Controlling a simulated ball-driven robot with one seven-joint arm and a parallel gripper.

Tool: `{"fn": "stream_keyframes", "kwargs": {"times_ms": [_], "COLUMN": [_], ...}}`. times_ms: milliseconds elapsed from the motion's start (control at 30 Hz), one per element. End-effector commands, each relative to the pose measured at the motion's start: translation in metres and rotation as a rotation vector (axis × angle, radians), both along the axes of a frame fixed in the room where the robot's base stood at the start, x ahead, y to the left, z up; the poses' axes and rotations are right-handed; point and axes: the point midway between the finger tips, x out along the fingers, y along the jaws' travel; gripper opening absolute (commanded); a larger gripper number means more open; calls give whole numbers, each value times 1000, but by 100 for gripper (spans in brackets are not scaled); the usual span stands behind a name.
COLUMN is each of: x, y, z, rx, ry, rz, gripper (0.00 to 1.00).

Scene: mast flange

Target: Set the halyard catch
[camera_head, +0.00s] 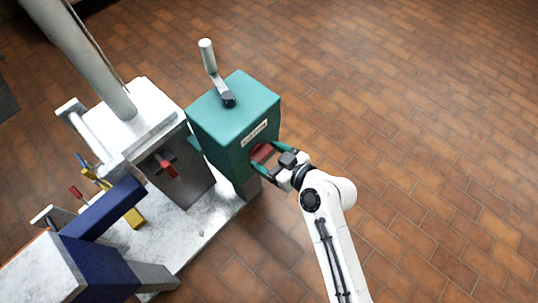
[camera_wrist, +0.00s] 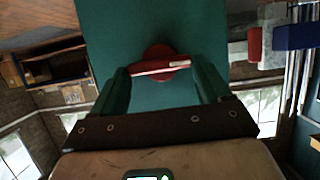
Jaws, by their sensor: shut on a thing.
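The halyard catch appears as a red round knob with a flat bar (camera_head: 262,152) on the face of a teal box (camera_head: 233,115). In the wrist view the red catch (camera_wrist: 160,62) sits between the two green fingers, its bar lying nearly level across the gap. My gripper (camera_head: 267,161) is at the box face, shut on the red catch. The same gripper (camera_wrist: 162,76) reaches up to the box in the wrist view. The finger contact points are small and partly hidden in the head view. A white label (camera_head: 254,132) is on the box above the catch.
A grey crank handle (camera_head: 208,60) stands on the teal box. Left of it are a grey mast (camera_head: 85,55), a grey housing with a red lever (camera_head: 167,166), and blue beams (camera_head: 105,207). The brick floor (camera_head: 430,120) to the right is clear.

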Motion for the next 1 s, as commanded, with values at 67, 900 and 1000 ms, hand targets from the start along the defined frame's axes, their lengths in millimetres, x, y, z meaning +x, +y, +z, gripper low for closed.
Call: {"fn": "stream_keyframes", "kwargs": {"times_ms": [67,900,1000], "x": [0,7,8], "y": [0,-5,-6], "z": [0,-2,-3], "rx": [0,290,348], "ry": [0,371,446], "rz": [0,0,-1], "gripper": [46,46,46]}}
